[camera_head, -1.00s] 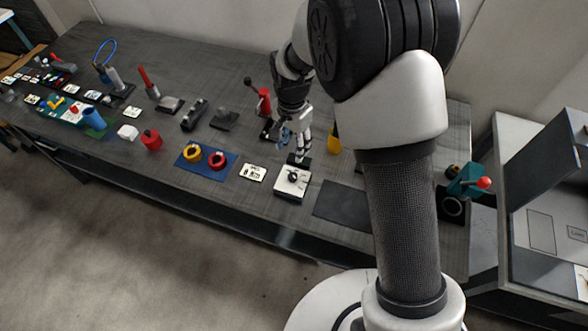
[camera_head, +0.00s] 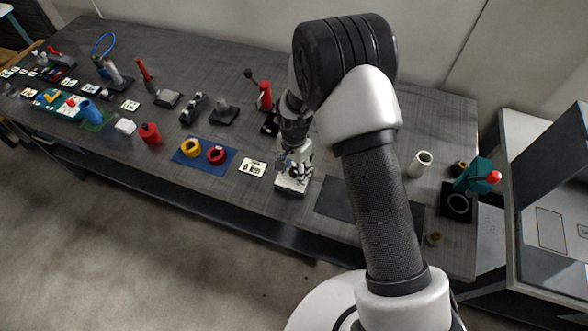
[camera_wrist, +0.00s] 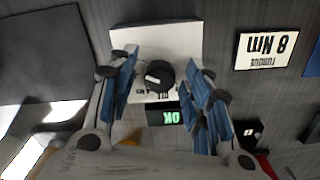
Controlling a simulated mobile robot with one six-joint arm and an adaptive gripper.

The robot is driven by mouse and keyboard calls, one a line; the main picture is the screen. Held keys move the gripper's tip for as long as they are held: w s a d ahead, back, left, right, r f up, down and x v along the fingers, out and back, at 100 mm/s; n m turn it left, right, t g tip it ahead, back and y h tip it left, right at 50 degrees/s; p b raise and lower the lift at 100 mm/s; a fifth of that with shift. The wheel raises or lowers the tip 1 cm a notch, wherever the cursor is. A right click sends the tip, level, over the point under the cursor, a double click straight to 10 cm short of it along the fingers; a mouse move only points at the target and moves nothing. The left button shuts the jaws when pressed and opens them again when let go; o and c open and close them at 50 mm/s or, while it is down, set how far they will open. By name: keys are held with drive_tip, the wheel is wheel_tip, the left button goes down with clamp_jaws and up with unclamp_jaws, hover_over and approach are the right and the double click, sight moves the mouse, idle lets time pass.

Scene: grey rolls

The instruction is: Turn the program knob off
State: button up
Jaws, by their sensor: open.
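The program knob (camera_wrist: 159,74) is a round black knob with a white mark on its top, mounted on a white panel (camera_wrist: 185,38). In the head view the white box (camera_head: 291,185) stands near the table's front edge, and my gripper hides most of its top. My gripper (camera_wrist: 165,90) is open, with its blue-padded fingers on either side of the knob and apart from it in the wrist view. It shows from above in the head view (camera_head: 293,172). A small display (camera_wrist: 164,117) with green lettering lies beside the panel.
A white "8 Nm" label (camera_head: 253,167) lies left of the box. A dark mat (camera_head: 335,200) lies to the right.

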clamp_jaws()
idle(0.6)
